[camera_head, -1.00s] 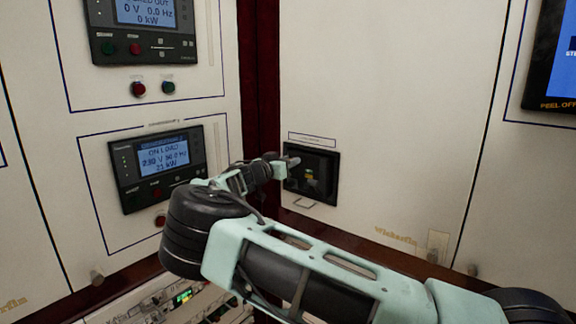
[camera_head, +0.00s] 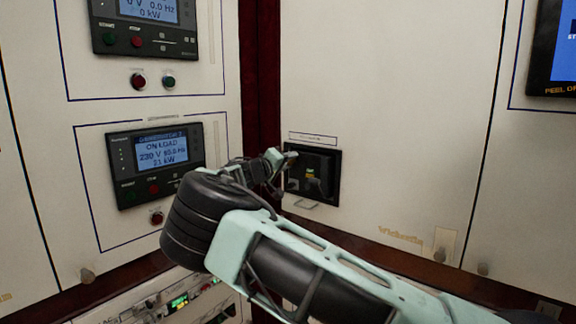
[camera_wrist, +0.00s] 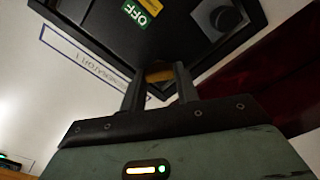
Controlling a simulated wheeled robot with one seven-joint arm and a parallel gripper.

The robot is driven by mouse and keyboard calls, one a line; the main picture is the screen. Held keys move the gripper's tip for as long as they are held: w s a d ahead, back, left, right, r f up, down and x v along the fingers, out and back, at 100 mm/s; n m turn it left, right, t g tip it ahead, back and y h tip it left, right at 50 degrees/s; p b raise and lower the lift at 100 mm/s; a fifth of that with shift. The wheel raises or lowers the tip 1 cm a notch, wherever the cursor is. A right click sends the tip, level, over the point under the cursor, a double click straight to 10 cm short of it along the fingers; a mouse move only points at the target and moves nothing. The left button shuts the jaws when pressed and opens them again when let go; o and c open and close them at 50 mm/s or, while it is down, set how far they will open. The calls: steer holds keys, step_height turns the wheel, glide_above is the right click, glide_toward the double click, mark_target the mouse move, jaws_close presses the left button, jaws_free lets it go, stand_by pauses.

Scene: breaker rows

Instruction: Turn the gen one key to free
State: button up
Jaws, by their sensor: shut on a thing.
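A black square switch panel (camera_head: 325,165) is set in the white cabinet wall. In the wrist view the panel (camera_wrist: 185,35) carries a green OFF label (camera_wrist: 140,12) and a dark round knob (camera_wrist: 222,18). My gripper (camera_head: 287,157) is at the panel's left edge. In the wrist view my gripper (camera_wrist: 160,72) is shut on a small brass-coloured piece (camera_wrist: 159,76), which looks like the key. Most of that piece is hidden between the fingers, so its turned position cannot be read. A label plate (camera_wrist: 80,65) beside the panel appears to read GENERATOR 1.
A generator controller (camera_head: 155,160) on the left wall shows ON LOAD. Another controller (camera_head: 145,25) is above it. A red button (camera_head: 138,82) and a dark green one (camera_head: 169,82) sit between them.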

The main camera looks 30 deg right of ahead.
steer(key=shift+w+f+n+p, duration=0.1)
steer(key=shift+n+p, duration=0.3)
steer(key=shift+n, duration=2.8)
steer(key=shift+a, duration=0.1)
steer(key=o, duration=1)
steer(key=b+v, duration=0.3)
steer(key=v, duration=1.4)
steer(key=shift+a, duration=0.15)
